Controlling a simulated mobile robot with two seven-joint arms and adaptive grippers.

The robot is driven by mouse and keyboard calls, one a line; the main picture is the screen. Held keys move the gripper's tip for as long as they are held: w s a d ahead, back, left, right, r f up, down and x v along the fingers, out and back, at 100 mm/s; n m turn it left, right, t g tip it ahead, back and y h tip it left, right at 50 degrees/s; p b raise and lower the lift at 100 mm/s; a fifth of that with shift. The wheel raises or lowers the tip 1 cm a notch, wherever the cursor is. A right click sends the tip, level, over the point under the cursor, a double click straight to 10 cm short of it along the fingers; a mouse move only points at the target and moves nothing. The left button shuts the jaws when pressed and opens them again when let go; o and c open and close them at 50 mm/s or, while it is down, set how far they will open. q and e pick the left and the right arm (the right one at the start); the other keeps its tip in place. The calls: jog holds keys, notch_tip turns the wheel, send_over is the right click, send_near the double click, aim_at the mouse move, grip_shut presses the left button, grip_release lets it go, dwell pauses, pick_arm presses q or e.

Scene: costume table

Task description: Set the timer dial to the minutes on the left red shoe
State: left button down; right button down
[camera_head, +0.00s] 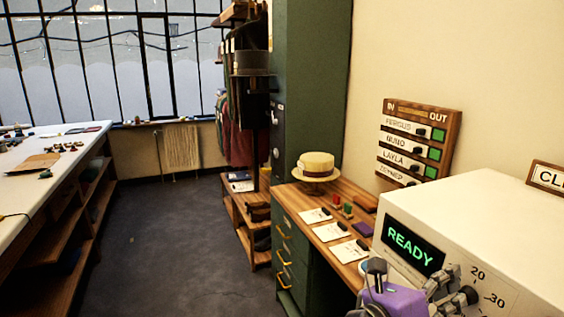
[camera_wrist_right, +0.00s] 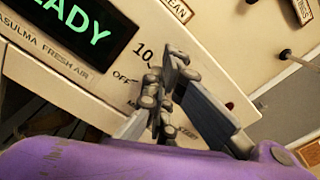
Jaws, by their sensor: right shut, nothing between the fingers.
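The cream machine (camera_head: 490,225) with a green READY display (camera_head: 412,243) stands at the lower right. Its front carries a printed scale; 20 and 30 show in the head view, and 10 and OFF show in the right wrist view. My right gripper (camera_head: 452,287) is at this scale, its fingers shut and empty. It also shows in the right wrist view (camera_wrist_right: 163,82), beside the 10 and OFF marks. The timer dial is hidden behind the fingers, so its setting and any contact cannot be told. No red shoe can be made out. My left gripper is out of view.
A wooden desk (camera_head: 300,200) left of the machine holds a straw hat (camera_head: 317,165), cards and small spools. An IN/OUT board (camera_head: 418,140) hangs on the wall. A shoe rack (camera_head: 240,200) stands farther back. A long white table (camera_head: 40,150) is at left; the floor between is clear.

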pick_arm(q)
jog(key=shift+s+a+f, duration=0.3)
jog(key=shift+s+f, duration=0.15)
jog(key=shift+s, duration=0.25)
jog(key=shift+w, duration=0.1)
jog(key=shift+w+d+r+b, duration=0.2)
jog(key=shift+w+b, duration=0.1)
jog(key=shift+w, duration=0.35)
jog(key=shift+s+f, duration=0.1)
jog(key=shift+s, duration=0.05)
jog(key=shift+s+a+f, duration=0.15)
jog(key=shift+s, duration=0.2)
